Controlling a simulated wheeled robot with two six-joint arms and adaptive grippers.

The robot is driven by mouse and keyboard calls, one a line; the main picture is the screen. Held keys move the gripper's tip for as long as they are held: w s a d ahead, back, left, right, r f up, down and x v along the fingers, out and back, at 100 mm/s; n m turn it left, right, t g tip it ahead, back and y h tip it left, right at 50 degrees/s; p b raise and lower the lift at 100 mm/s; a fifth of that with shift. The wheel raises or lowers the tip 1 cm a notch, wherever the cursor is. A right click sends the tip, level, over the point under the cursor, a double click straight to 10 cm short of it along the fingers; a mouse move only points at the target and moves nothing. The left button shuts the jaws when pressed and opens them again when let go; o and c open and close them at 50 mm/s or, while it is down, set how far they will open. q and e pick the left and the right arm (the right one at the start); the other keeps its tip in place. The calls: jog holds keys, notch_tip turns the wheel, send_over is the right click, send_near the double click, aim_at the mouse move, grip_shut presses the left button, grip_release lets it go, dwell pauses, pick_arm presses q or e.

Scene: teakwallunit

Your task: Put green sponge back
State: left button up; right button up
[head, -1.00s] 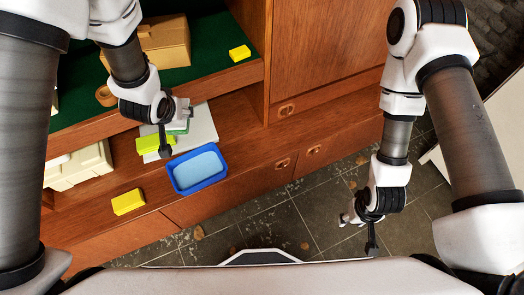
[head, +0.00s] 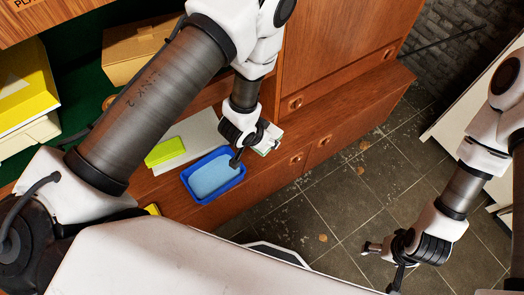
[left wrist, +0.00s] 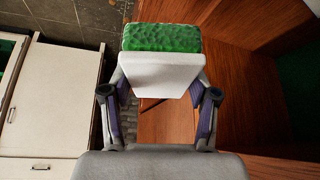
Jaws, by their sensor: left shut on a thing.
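The green sponge (left wrist: 162,38), a green layer over a pale one (left wrist: 160,72), is between the fingers of my left gripper (left wrist: 160,100) in the left wrist view. In the head view my left gripper (head: 254,149) is shut on it, just right of a blue tub (head: 238,180) with a light blue inside. The sponge (head: 270,138) shows there only as a small pale and green piece over the wooden ledge. My right gripper (head: 386,262) looks open and empty, over the tiled floor at lower right.
A yellow-green block (head: 165,151) lies on a pale flat board (head: 203,130) left of the tub. A yellow block (head: 152,209) is mostly hidden by my body. A cardboard box (head: 135,50) stands on the green shelf. The wooden ledge (head: 345,108) to the right is clear.

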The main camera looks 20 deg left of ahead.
pick_arm(q)
jog(key=s+d+f+m+h+b, duration=0.1)
jog(key=s+d+f+m+b, duration=0.2)
jog(key=f, duration=0.4)
jog(key=s+d+f+h, duration=0.1)
jog(key=s+d+f, duration=0.35)
jog(key=f, duration=0.35)
jog(key=shift+g, duration=0.4)
jog(key=w+a+b, duration=0.3)
jog(key=w+b, duration=0.1)
jog(key=b, duration=0.2)
jog(key=w+a+b, duration=0.3)
jog(key=w+b, duration=0.1)
jog(key=b, duration=0.2)
jog(key=w+a+b, duration=0.2)
jog(key=w+b, duration=0.2)
jog(key=b, duration=0.3)
jog(key=shift+w+a+f, duration=0.15)
jog(key=shift+w+a, duration=0.15)
jog(key=shift+a, duration=0.1)
jog(key=shift+w+a+f, duration=0.1)
jog(key=shift+w+f, duration=0.1)
jog(key=shift+f, duration=0.15)
jog(key=shift+f+b, duration=0.7)
jog(key=shift+f, duration=0.85)
jog(key=o, duration=0.9)
pick_arm(e)
notch_tip(320, 180, down, 24)
jog(key=shift+w+f, duration=0.15)
jog(key=shift+d, duration=0.1)
